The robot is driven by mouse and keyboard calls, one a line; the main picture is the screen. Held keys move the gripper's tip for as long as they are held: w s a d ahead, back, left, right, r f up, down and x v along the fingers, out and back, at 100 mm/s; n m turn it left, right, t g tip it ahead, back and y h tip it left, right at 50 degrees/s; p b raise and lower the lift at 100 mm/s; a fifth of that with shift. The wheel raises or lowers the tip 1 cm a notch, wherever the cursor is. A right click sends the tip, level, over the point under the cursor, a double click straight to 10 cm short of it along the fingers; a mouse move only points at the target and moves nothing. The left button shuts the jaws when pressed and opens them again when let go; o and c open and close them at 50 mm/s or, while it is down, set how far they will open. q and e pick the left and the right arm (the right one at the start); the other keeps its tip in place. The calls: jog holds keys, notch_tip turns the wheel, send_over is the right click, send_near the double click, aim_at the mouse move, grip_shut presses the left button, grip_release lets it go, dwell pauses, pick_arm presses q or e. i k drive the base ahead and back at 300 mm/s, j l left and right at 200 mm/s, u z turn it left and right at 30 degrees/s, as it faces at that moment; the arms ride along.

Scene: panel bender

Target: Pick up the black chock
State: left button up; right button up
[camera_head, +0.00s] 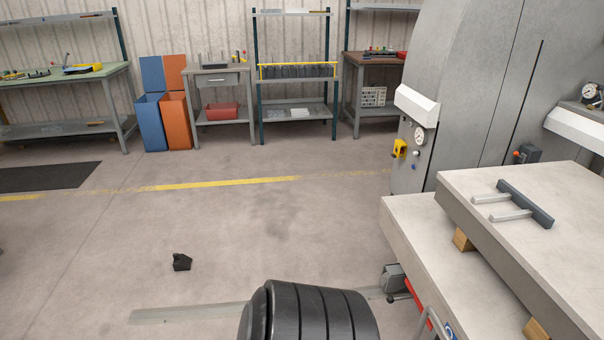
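The black chock (181,262) is a small dark block with an uneven, stepped top. It lies alone on the bare concrete floor, left of the middle of the head view, on the near side of the yellow floor line. Nothing touches it or covers it. Neither of my grippers shows in this view, so I cannot see where they are relative to the chock.
Free floor surrounds the chock. A flat grey strip (190,313) lies nearer. Stacked pale slabs (420,222) and a large grey machine (460,90) block the right. A dark mat (45,177) lies left. Benches, shelves, a blue bin (150,122) and an orange bin (176,120) line the wall.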

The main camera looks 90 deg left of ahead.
aim_at(181, 262)
jog(key=u, duration=3.75)
jog(key=i+z, duration=0.1)
jog(key=z, duration=0.55)
jog(key=i+j+z, duration=0.4)
jog(key=j, duration=0.2)
jog(key=i+j+z, duration=0.4)
jog(key=j, duration=0.25)
jog(key=k, duration=0.05)
